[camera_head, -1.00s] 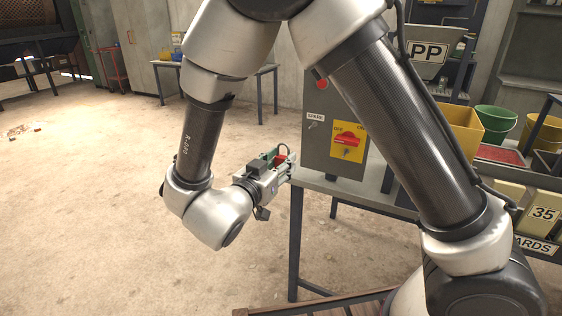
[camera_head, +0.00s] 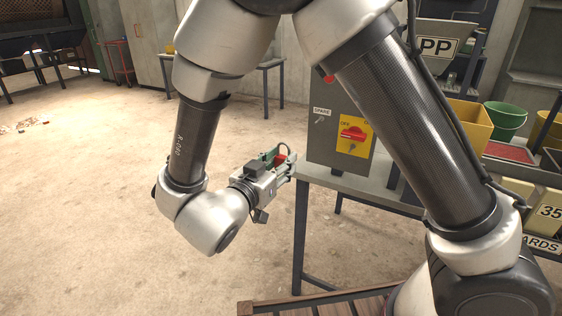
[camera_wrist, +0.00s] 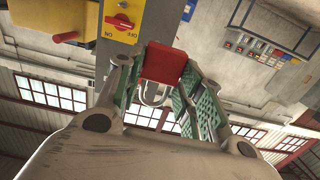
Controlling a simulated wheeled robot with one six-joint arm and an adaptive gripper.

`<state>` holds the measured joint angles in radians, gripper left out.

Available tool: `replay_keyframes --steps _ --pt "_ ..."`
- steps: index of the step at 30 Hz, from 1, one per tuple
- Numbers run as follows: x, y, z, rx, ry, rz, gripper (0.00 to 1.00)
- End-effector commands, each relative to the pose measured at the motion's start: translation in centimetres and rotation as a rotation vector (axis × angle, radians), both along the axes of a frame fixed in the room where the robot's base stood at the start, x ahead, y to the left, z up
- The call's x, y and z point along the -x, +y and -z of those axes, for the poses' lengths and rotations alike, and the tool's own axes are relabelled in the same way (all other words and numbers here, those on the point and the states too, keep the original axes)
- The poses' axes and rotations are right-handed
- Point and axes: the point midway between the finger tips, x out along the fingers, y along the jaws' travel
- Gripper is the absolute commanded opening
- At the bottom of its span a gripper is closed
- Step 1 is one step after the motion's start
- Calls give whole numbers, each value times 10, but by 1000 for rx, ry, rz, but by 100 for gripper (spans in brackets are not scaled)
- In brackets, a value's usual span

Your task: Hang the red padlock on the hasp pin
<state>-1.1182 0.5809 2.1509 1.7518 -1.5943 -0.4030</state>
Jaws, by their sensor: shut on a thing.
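The red padlock (camera_wrist: 163,63) is between the fingers of my gripper (camera_wrist: 166,72) in the wrist view. Its metal shackle (camera_wrist: 154,97) points back toward the palm. In the head view the padlock (camera_head: 281,158) shows as a small red patch in my gripper (camera_head: 291,164), by the left end of the bench. The grey switch box (camera_head: 325,150) stands on the bench, with a red rotary switch (camera_head: 352,134) on a yellow plate. The switch (camera_wrist: 121,21) is also beyond the left finger in the wrist view. I cannot make out the hasp pin.
The grey bench (camera_head: 360,187) carries the box; its corner and leg are close to my gripper. A yellow bin (camera_head: 467,127), a green bucket (camera_head: 505,120) and a red tray (camera_head: 508,151) are at right. Open concrete floor (camera_head: 90,200) is at left.

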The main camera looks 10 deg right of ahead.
Motion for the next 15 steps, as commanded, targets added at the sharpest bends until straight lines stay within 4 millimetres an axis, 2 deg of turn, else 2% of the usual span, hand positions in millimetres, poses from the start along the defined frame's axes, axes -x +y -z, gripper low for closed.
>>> replay_keyframes --steps 15 --pt "28 21 0 1 1 -1 10"
